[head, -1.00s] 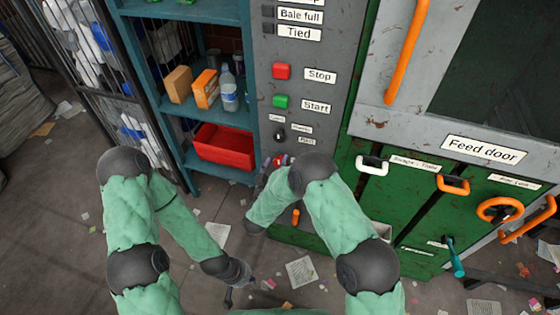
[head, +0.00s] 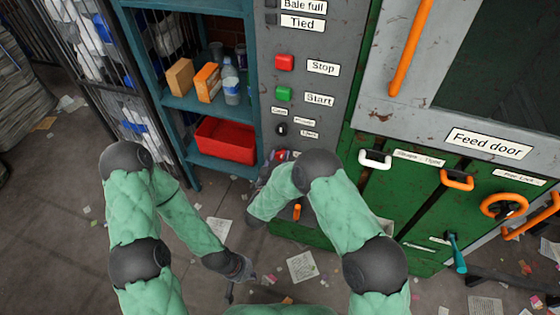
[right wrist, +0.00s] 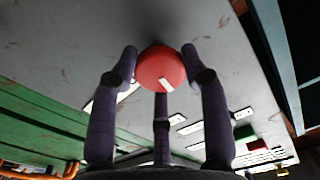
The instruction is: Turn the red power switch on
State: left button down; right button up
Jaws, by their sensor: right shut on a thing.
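The red power switch (right wrist: 162,69) is a round knob with a white mark, on the grey panel in the right wrist view. A little red of it shows in the head view (head: 286,155), mostly hidden by my right arm. My right gripper (right wrist: 158,60) is shut on the knob, its dark fingers spread around it. In the head view my right gripper (head: 270,163) is at the lower part of the panel. My left gripper (head: 238,277) hangs low over the floor, away from the panel; its fingers are too small to read.
The grey panel (head: 345,55) carries a red Stop button (head: 284,62), a green Start button (head: 283,94) and a key switch (head: 281,130) above the knob. A blue shelf (head: 180,100) stands left of it. The green feed-door machine (head: 400,200) with handles is at the right.

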jog(key=m+b, duration=0.2)
jog(key=m, duration=0.2)
jog(key=shift+f+m, duration=0.1)
jog(key=shift+m, duration=0.2)
jog(key=m+b, duration=0.3)
jog(key=m, duration=0.1)
jog(key=shift+m, duration=0.3)
jog(key=m, duration=0.2)
jog(key=shift+m+b, duration=0.3)
jog(key=shift+m, duration=1.8)
jog(key=o, duration=1.2)
jog(key=shift+c, duration=0.2)
